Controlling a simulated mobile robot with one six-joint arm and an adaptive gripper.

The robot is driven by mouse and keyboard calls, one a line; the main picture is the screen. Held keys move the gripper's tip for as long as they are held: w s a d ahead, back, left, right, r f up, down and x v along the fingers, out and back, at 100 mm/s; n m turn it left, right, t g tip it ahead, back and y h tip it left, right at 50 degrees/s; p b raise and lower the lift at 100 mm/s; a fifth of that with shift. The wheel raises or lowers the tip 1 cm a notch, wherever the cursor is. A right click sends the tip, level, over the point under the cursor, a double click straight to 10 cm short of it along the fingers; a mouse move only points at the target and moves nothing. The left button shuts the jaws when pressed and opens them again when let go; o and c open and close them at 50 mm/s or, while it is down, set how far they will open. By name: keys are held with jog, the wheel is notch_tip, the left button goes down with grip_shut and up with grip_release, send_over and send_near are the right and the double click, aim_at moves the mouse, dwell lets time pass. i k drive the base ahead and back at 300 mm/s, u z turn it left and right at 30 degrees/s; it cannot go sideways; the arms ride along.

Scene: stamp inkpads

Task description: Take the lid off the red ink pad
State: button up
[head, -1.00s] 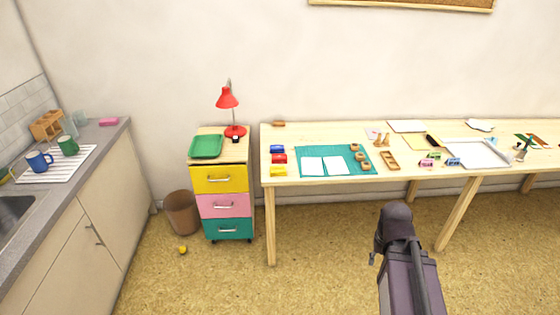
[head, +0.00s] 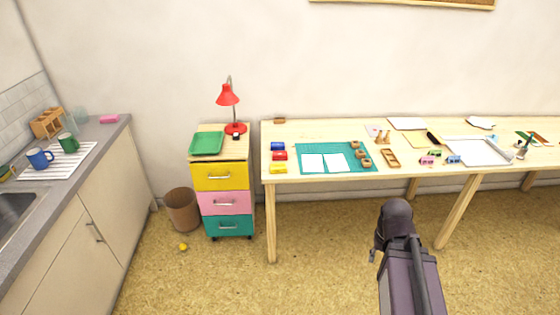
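The red ink pad (head: 279,156) lies on the left end of the wooden table. It sits between a blue pad (head: 277,146) behind it and a yellow pad (head: 278,169) in front of it. It is too small in the view to make out its lid clearly. My arm shows at the bottom right, in front of the table and well apart from the pads. My gripper's fingers do not show.
A green cutting mat (head: 348,168) with white paper lies right of the pads. Wooden stamps and a tray (head: 390,158) stand beyond it. A drawer cabinet (head: 222,186) with a red lamp (head: 228,96) stands left of the table. The floor in front is mostly clear.

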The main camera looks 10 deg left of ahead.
aim_at(275, 155)
jog(key=k, duration=0.65)
jog(key=u, duration=0.65)
jog(key=i, duration=2.1)
jog(key=z, duration=0.15)
